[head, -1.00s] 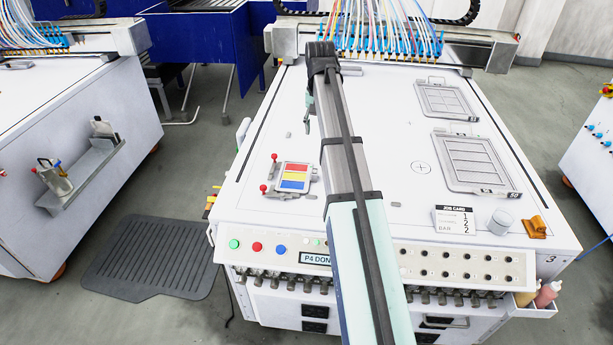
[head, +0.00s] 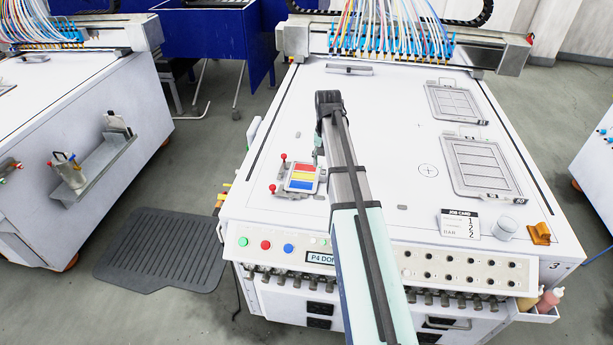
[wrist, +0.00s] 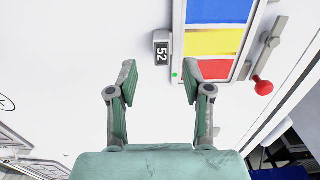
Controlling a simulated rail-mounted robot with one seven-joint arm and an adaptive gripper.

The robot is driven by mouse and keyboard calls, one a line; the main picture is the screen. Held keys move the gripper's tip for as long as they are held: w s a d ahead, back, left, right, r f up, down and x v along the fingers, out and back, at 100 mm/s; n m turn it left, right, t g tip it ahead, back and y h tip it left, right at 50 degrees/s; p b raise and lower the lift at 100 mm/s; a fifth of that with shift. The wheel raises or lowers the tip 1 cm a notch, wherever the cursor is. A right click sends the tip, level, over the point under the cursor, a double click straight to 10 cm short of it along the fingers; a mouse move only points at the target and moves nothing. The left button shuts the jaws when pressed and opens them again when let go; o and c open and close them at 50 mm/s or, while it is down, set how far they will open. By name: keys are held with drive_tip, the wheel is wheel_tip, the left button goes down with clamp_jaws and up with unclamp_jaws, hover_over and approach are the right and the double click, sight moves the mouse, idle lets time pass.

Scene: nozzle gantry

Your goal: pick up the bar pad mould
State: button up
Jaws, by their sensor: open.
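A framed plate with red, yellow and blue bars (head: 302,178), which looks like the bar pad mould, lies on the near left of the white table. In the wrist view its coloured bars (wrist: 213,42) are at the top, partly cut off. A dark tab marked 52 (wrist: 161,48) sticks out from its edge. My gripper (wrist: 158,76) is open and empty, with the tab just beyond and between its fingertips. In the head view my gripper (head: 318,158) hangs just right of the plate, partly hidden by my arm. Its height above the table is hard to tell.
Red-knobbed clamps (head: 273,189) stand beside the coloured plate; one red knob (wrist: 263,86) shows in the wrist view. Two grey framed plates (head: 482,166) (head: 456,103) lie at the right. A job card (head: 459,224) stands near the front. The table's middle is clear.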

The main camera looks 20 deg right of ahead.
sight(323, 172)
drive_tip(key=shift+s+a+f+p, duration=0.15)
drive_tip(key=shift+f+p, duration=0.65)
drive_tip(key=shift+f, duration=1.5)
clamp_jaws()
